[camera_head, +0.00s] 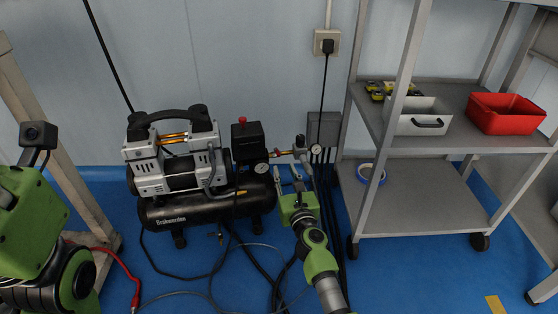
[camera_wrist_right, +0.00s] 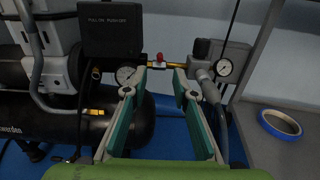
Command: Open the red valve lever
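The red valve lever (camera_head: 277,152) is small and sits on the brass pipe fitting between the compressor's black pressure switch and the regulator. It shows more clearly in the right wrist view (camera_wrist_right: 159,59), above and beyond the fingertips. My right gripper (camera_head: 288,173) is in front of and below the fitting. Its two teal-lined fingers (camera_wrist_right: 161,80) stand apart with nothing between them, and they look clear of the lever. My left arm shows at the left edge of the head view, but its fingers are not visible.
The compressor (camera_head: 205,212) stands on the blue floor left of the gripper. Round gauges (camera_head: 262,168) flank the lever. Hoses and cables run below. A grey shelf cart (camera_head: 420,205) on the right holds a red bin (camera_head: 505,114), a grey bin (camera_head: 420,117) and a blue tape roll (camera_head: 371,174).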

